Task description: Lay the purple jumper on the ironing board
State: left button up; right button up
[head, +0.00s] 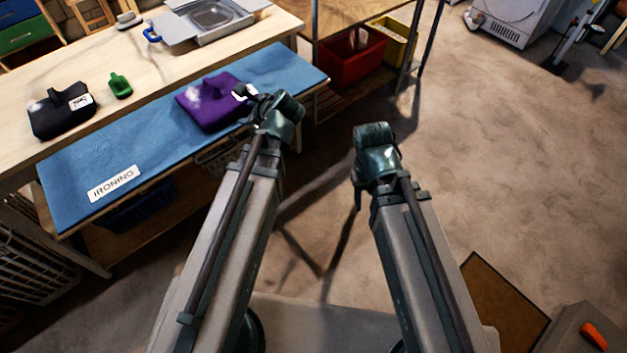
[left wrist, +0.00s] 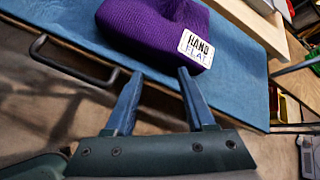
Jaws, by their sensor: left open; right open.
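The purple jumper (head: 208,104) lies folded on the blue ironing board (head: 150,150), towards its right end. It also shows in the left wrist view (left wrist: 140,32), with a white label reading "HAND FLAT". My left gripper (head: 257,103) is beside the jumper's right end at the board's near edge. In the left wrist view its two fingers (left wrist: 161,74) are apart with nothing between them, just short of the jumper. My right gripper (head: 358,190) hangs over bare floor, right of the board; its fingers are mostly hidden behind the wrist.
A wooden table (head: 150,62) behind the board holds a black garment (head: 62,115), a small green item (head: 120,86) and a metal tray (head: 210,20). Red (head: 350,60) and yellow (head: 393,40) bins sit on a shelf.

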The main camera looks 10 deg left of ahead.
pick_arm(q)
jog(key=s+d+f+n+g+h, duration=0.3)
jog(key=s+d+n, duration=0.4)
jog(key=d, duration=0.4)
jog(key=s+d+f+n+g+h, duration=0.4)
jog(key=s+d+n, duration=0.4)
jog(key=s+d, duration=0.2)
jog(key=shift+d+f+n, duration=0.3)
jog(key=shift+d+f, duration=0.35)
jog(key=shift+f, duration=0.05)
